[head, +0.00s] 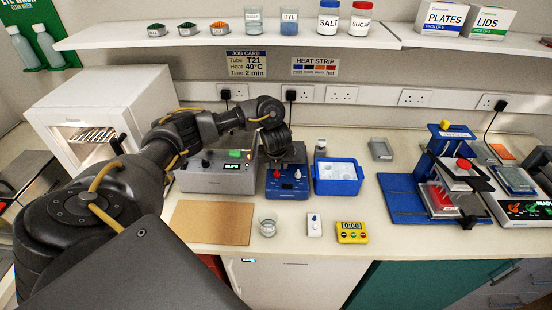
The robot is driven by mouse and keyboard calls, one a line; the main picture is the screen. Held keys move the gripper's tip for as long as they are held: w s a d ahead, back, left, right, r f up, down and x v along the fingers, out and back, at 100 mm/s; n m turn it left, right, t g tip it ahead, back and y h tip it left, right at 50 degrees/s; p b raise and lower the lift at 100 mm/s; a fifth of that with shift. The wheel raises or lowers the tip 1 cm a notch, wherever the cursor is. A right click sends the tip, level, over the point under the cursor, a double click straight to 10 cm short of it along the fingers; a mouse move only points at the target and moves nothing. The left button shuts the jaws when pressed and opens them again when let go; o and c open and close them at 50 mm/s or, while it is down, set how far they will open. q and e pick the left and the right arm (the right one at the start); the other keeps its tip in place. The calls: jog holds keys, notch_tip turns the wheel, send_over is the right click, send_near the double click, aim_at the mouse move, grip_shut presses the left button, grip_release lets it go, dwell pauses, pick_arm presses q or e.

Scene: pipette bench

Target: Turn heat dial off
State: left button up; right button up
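A small blue unit (286,190) stands on the bench, with a red knob (277,175) and a white knob (298,174) on its front. Which of its controls is the heat dial, I cannot tell. My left arm reaches in from the left, and its gripper (287,158) points down over the top of the blue unit, just behind the knobs. The fingers are dark and small here, so their opening and any contact are unclear. A grey instrument (215,180) with a dark knob and a green-lit display stands left of the unit, partly behind my arm. My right gripper is out of view.
A blue tub (338,178) stands close to the right of the unit. A glass beaker (268,227), a white handheld item (314,225) and a yellow timer (351,232) stand in front. A blue press (440,185) is further right. A shelf (230,37) hangs above.

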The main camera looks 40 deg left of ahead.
pick_arm(q)
jog(key=shift+v, duration=2.65)
jog(key=shift+a, duration=0.1)
